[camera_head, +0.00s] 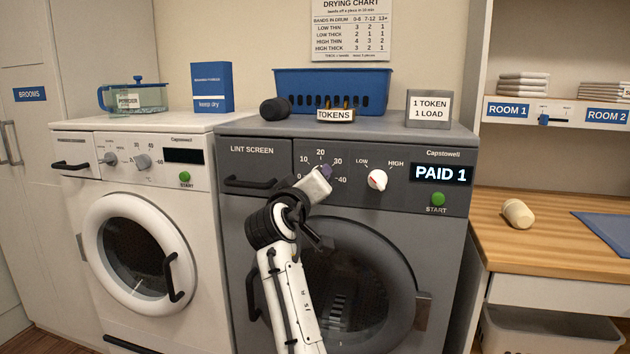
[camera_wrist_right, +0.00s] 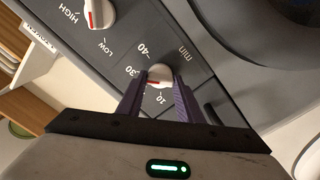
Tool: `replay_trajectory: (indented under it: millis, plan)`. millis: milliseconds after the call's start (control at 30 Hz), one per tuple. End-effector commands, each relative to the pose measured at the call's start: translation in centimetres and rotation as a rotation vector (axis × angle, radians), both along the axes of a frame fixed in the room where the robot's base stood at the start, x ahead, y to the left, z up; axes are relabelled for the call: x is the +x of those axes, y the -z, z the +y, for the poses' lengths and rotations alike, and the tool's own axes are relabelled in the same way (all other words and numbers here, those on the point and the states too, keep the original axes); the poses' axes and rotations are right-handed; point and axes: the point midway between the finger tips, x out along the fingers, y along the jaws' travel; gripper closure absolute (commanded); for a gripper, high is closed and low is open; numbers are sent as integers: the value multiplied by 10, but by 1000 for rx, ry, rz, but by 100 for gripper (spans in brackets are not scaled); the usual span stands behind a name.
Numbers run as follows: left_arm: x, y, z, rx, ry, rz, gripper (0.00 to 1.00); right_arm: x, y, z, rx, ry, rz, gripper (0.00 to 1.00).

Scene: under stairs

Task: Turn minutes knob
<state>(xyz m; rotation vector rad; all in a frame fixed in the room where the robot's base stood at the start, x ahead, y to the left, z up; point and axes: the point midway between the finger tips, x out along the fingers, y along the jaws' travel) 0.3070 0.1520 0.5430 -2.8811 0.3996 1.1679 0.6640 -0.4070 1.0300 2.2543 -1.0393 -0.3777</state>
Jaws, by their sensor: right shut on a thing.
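The minutes knob (camera_wrist_right: 160,72) is a small light knob with a red mark, on the grey dryer's panel among the numbers 10, 30 and 40. My right gripper (camera_wrist_right: 159,84) has its two purple fingers on either side of this knob, shut on it. In the head view my right gripper (camera_head: 325,173) reaches the dryer panel and hides the knob; the marks 0 to 40 show around it. The exact number under the red mark cannot be told. My left gripper is not in view.
The heat knob (camera_head: 377,180), the display (camera_head: 441,174) reading PAID 1 and the green start button (camera_head: 438,199) are to the right on the panel. The lint screen handle (camera_head: 250,182) is to the left. A white washer (camera_head: 150,212) stands beside the dryer.

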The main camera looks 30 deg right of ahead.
Motion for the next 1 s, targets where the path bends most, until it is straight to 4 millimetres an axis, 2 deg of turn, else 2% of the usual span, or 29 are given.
replay_trajectory:
  millis: [33,100,133,467,800,1000]
  plan:
    - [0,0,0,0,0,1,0,0,1,0,1,0,1,62]
    - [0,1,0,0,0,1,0,0,1,0,0,0,2,50]
    - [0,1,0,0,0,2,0,0,0,0,0,0,2,48]
    - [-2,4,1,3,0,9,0,-2,0,3,0,-1,1,48]
    - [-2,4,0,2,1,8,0,-36,1,43,2,-2,2,48]
    - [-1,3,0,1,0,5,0,-48,1,56,1,-1,2,48]
